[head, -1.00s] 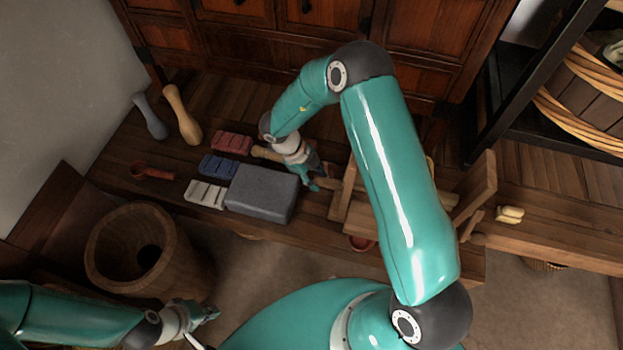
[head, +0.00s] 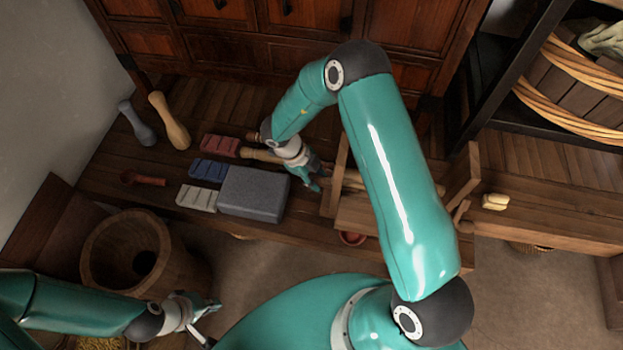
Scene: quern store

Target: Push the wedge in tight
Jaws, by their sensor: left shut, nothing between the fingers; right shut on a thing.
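A wooden press frame stands on the low bench, with an upright board (head: 336,178) on its left and a slanted board (head: 461,178) on its right. A small wooden peg-like piece (head: 461,210) leans by the right board; I cannot tell whether it is the wedge. My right gripper (head: 313,182) is just left of the frame, shut on a light wooden piece (head: 260,155) that shows on its left. The grip itself and the frame's middle are partly hidden by my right arm. My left gripper (head: 210,308) is shut and empty, low beside the wooden tub.
On the bench (head: 110,165) lie a grey stone block (head: 254,193) and red (head: 220,146), blue (head: 208,169) and white (head: 197,197) ridged blocks. A wooden tub (head: 100,252) stands front left. Yellow pieces (head: 495,201) lie at right.

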